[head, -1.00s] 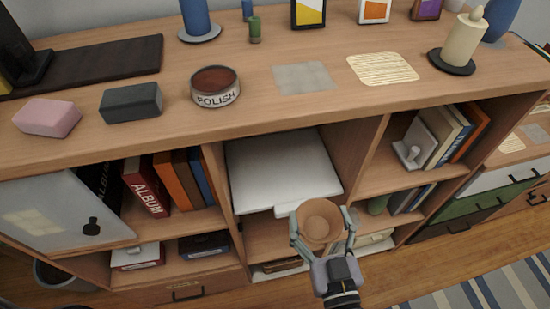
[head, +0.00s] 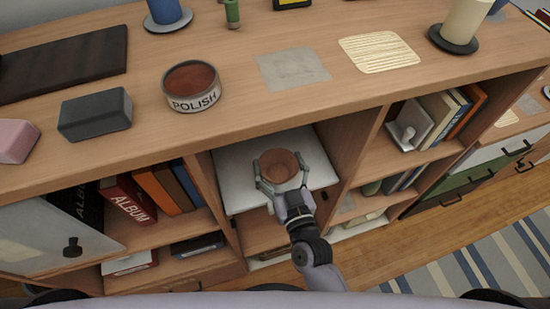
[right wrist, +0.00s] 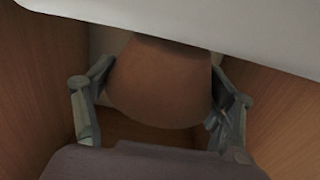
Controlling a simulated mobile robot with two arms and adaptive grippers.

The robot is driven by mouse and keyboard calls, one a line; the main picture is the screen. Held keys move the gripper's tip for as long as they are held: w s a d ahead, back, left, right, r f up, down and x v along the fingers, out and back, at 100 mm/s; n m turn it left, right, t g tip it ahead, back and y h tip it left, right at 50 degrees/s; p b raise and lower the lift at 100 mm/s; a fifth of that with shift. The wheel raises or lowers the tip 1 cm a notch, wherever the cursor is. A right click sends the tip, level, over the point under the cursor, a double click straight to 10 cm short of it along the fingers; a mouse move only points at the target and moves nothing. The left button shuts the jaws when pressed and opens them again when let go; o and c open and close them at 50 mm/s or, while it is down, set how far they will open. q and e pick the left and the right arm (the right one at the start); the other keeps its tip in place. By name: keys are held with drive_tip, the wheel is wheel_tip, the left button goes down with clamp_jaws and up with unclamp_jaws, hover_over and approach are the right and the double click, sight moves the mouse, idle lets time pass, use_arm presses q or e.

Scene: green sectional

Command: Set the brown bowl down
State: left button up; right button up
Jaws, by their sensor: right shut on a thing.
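The brown bowl (head: 280,165) is held between the fingers of my right gripper (head: 283,182). In the head view it is in front of the open middle compartment, overlapping a white board or shelf (head: 237,172) there. In the right wrist view the bowl (right wrist: 160,85) fills the space between the two fingers, with the pale slab (right wrist: 215,25) across the top. Whether the bowl touches the white surface I cannot tell. My left gripper is not in view.
The wooden cabinet top (head: 235,120) holds a polish tin (head: 191,88), a dark grey block (head: 95,113), a grey square mat (head: 292,67) and a yellow mat (head: 380,52). Wooden dividers flank the compartment. Books (head: 158,190) stand left, and a bookend (head: 409,130) right.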

sight(275, 160)
drive_tip(key=w+f, duration=0.2)
drive_tip(key=shift+w+a, duration=0.4)
drive_tip(key=shift+w+f, duration=0.15)
drive_tip(key=shift+f, duration=0.15)
drive_tip(key=o, duration=1.3)
drive_tip(key=shift+c, duration=0.2)
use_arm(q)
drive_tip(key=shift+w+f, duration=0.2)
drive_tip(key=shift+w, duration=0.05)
